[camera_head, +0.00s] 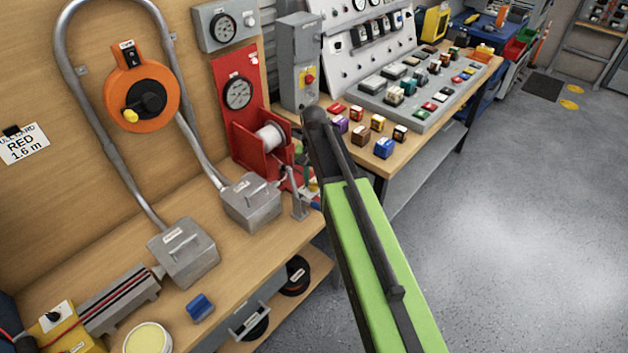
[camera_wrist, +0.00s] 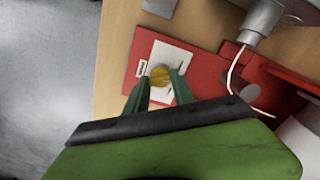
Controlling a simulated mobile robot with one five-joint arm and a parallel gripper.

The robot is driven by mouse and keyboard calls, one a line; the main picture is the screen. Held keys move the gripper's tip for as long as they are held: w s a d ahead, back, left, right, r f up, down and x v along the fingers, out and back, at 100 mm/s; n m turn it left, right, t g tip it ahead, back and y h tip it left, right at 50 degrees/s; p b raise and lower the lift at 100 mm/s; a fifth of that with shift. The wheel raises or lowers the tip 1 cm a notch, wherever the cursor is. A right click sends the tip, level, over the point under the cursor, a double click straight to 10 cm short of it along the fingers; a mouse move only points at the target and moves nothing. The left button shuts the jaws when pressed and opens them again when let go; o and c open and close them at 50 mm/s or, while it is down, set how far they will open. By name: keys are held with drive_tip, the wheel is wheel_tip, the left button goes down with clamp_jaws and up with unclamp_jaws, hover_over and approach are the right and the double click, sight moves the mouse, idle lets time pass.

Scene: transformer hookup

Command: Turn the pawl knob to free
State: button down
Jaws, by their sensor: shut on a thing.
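The pawl knob (camera_wrist: 160,73) is a small yellow round knob in the wrist view. It stands on a white plate (camera_wrist: 168,53) fixed to a red base (camera_wrist: 203,68). My gripper (camera_wrist: 160,82) has its two green fingers on either side of the knob and is shut on it. Which way the knob points cannot be told, as the fingers cover part of it. In the head view, the red winch stand (camera_head: 243,142) with its pale spool (camera_head: 270,137) is on the bench. My green arm hides most of my gripper and the knob there.
A grey metal post (camera_wrist: 262,18) and a pale wire (camera_wrist: 231,78) are close by on the right in the wrist view. Grey boxes (camera_head: 183,253) with conduit stand left of the winch. An orange reel (camera_head: 141,92) hangs on the wall. Open floor (camera_head: 500,230) lies right.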

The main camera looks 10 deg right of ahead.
sight(314, 183)
drive_tip(key=shift+s+n, duration=0.1)
drive_tip(key=shift+n, duration=1.1)
drive_tip(key=c, duration=1.1)
unclamp_jaws()
wheel_tip(314, 183, up, 17)
drive_tip(key=p, duration=1.7)
drive_tip(key=shift+r, duration=0.2)
drive_tip(key=shift+f, duration=0.1)
